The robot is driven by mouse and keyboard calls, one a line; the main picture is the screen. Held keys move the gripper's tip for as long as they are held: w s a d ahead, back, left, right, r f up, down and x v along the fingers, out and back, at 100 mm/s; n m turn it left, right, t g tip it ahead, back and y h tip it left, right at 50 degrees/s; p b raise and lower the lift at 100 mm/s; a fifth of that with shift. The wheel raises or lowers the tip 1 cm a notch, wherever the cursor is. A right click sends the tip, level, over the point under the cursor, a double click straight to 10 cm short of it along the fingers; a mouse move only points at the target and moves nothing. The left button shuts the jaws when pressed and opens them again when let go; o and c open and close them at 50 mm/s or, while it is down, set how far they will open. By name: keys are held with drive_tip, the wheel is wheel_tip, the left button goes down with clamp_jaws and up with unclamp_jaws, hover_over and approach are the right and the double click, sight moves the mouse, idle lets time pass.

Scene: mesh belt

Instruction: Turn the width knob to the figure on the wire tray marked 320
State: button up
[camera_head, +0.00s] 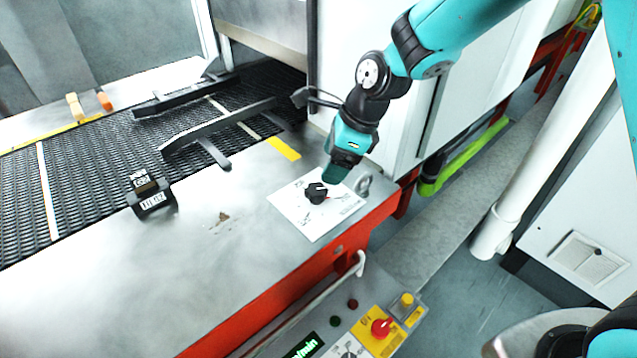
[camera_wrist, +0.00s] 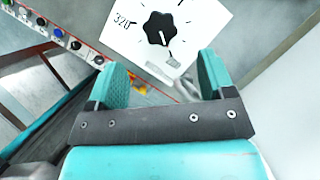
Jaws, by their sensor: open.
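The width knob (camera_head: 316,192) is black, on a white dial plate (camera_head: 335,213) on the grey machine top. In the wrist view the lobed knob (camera_wrist: 160,28) sits on the plate (camera_wrist: 188,18), above the gap between the fingers. Its white pointer line faces down and slightly right, towards a small grey label. The figure 320 (camera_wrist: 122,20) is printed left of the knob. My gripper (camera_head: 334,178) is close to the knob at its upper right; its teal fingers (camera_wrist: 165,77) are open and empty. A small black wire-like holder (camera_head: 152,203) with tags stands at the belt edge; its lettering is unclear.
The black mesh belt (camera_head: 90,160) runs at the left with dark guide rails (camera_head: 215,125) over it. A metal loop (camera_head: 363,186) stands right of the plate. A control panel (camera_head: 365,330) with a red switch lies below the red edge. The machine top left of the plate is mostly clear.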

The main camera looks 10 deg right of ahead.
sight(316, 189)
drive_tip(key=x, duration=0.8)
drive_tip(key=shift+w+p, duration=0.1)
drive_tip(key=shift+p, duration=0.3)
drive_tip(key=shift+r, duration=0.1)
drive_tip(key=c, duration=0.9)
drive_tip(key=shift+c, duration=0.2)
drive_tip(key=shift+n, duration=0.3)
